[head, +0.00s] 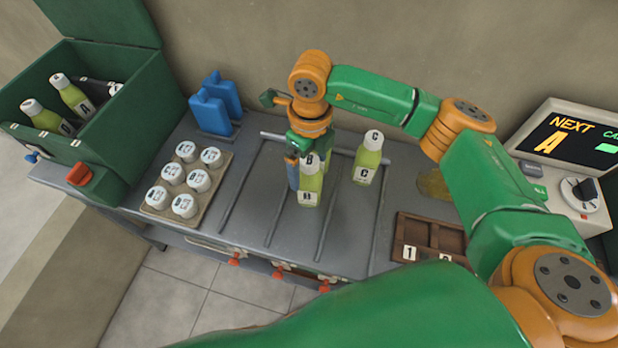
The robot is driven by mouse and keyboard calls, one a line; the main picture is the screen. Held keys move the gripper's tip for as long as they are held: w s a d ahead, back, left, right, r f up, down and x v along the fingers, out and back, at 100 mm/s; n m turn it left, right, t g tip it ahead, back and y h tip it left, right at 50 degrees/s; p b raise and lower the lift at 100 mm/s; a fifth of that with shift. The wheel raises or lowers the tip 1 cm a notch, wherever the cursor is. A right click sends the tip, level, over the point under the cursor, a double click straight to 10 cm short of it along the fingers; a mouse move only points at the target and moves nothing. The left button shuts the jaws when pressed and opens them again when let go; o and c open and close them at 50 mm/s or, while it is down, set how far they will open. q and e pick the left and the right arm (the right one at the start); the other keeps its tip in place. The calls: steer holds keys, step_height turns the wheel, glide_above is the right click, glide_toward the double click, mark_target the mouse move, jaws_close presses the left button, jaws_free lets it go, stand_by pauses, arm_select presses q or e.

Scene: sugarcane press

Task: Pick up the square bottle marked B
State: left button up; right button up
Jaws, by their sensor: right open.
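The square bottle marked B (311,186) stands upright on the grey counter, pale green with a white cap. The cap reads B; the front label is small and hard to read. My right gripper (307,160) is open and comes down from above at the bottle's top. One blue-tipped finger shows along the bottle's left side; the other finger is mostly hidden. I cannot tell whether the fingers touch the bottle. A similar bottle marked C (368,160) stands apart to the right. My left gripper is not in view.
A green box (110,165) at the left holds several bottles. Blue ice packs (212,112) and a tray of white-capped jars (155,212) stand nearby. Low rails (327,222) divide the counter. A brown numbered tray (412,228) and a screen reading "NEXT A" (565,135) are at the right.

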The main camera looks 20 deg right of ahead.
step_height(320, 180, down, 3)
steer(key=shift+d+r, duration=0.15)
steer(key=shift+r, duration=0.05)
jaws_close()
steer(key=shift+r, duration=0.15)
